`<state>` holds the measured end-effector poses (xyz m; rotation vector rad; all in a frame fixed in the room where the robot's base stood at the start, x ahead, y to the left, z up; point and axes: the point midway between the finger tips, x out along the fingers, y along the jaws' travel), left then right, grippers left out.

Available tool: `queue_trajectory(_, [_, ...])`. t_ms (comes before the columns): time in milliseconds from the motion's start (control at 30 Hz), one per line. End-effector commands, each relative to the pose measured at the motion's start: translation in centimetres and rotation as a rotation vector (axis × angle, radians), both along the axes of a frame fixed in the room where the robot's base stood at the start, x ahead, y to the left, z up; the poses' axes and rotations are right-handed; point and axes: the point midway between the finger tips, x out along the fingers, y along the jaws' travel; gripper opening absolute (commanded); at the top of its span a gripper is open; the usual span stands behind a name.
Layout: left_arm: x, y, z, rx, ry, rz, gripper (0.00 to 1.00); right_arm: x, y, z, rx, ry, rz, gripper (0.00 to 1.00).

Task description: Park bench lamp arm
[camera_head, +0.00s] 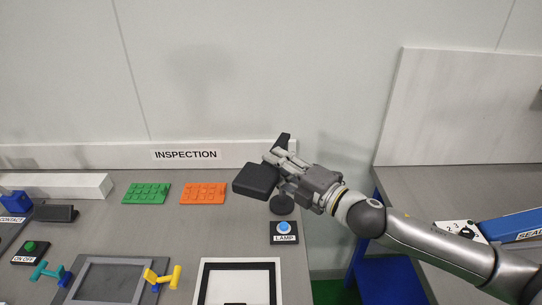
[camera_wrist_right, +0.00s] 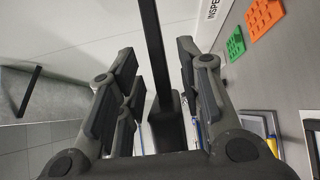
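The black bench lamp stands at the right end of the inspection bench, its lamp head (camera_head: 257,181) raised and facing left, its round base (camera_head: 282,204) on the bench top. A short dark piece of the lamp arm (camera_head: 284,140) shows above my right gripper (camera_head: 277,163). In the right wrist view a black bar, seemingly the lamp arm (camera_wrist_right: 153,45), runs between the spread fingers of my right gripper (camera_wrist_right: 155,90), with gaps on both sides. The gripper is open around or just beside it; contact is not visible. My left gripper is out of view.
A LAMP box with a blue button (camera_head: 284,228) sits in front of the base. Green (camera_head: 146,193) and orange (camera_head: 203,195) studded plates lie left. A white-framed panel (camera_head: 240,264) is in front. A gap separates the right-hand bench (camera_head: 400,184).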

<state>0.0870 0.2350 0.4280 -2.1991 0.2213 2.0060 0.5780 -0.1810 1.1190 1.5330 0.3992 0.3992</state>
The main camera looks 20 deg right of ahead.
Motion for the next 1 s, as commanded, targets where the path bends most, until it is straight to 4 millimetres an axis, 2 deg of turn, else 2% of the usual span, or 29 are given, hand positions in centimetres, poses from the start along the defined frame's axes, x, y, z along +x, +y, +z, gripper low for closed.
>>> queue_trajectory(200, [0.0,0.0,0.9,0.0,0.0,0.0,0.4,1.8,0.9,0.1,0.002,0.0,-0.001,0.34])
queue_trajectory(567, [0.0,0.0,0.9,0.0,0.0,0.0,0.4,2.1,1.1,-0.1,0.001,0.0,-0.001,0.34])
queue_trajectory(833, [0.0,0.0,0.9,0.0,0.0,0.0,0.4,2.0,1.1,-0.1,0.0,0.001,-0.001,0.01])
queue_trajectory(1000, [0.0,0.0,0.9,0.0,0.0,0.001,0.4,2.0,1.1,-0.1,0.0,0.001,-0.001,0.0])
